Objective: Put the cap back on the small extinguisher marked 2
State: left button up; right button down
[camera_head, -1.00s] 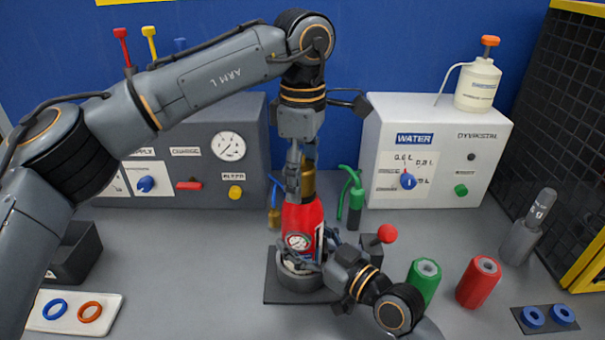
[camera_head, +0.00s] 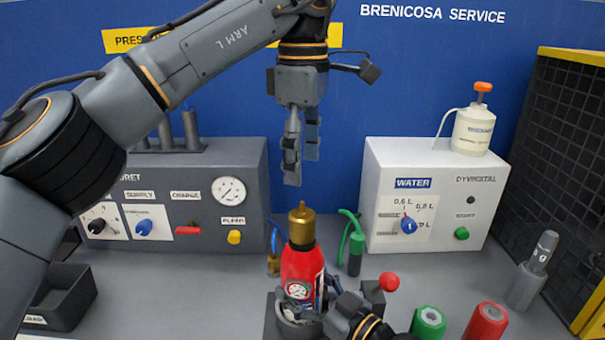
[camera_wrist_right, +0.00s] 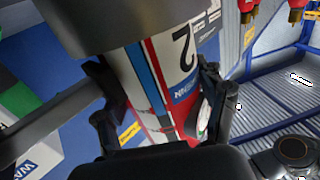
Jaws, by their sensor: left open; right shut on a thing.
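The small red extinguisher (camera_head: 301,266) stands upright in a holder on the bench in the head view. A brass-coloured cap (camera_head: 302,226) sits on its top; I cannot tell how tightly. My left gripper (camera_head: 302,168) is open and empty, pointing down above the cap and apart from it. My right gripper (camera_head: 308,305) is shut on the extinguisher's lower body, partly hidden by its own wrist. In the right wrist view, the extinguisher's body (camera_wrist_right: 160,75) shows a white label with a 2, between the right gripper's fingers (camera_wrist_right: 170,118).
A grey panel box (camera_head: 200,160) stands behind left, and a white water box (camera_head: 440,160) behind right. Green (camera_head: 428,322) and red (camera_head: 485,322) cylinders stand at front right. A red knob (camera_head: 389,281) is close to the right gripper. A black bin (camera_head: 70,300) is at left.

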jog(key=shift+c, duration=0.2)
grip_release()
jog(key=shift+s+d, duration=0.15)
jog(key=shift+d, duration=0.1)
jog(key=v, duration=1.1)
jog(key=shift+s+d, duration=0.15)
jog(key=shift+s, duration=0.05)
jog(key=shift+s, duration=0.1)
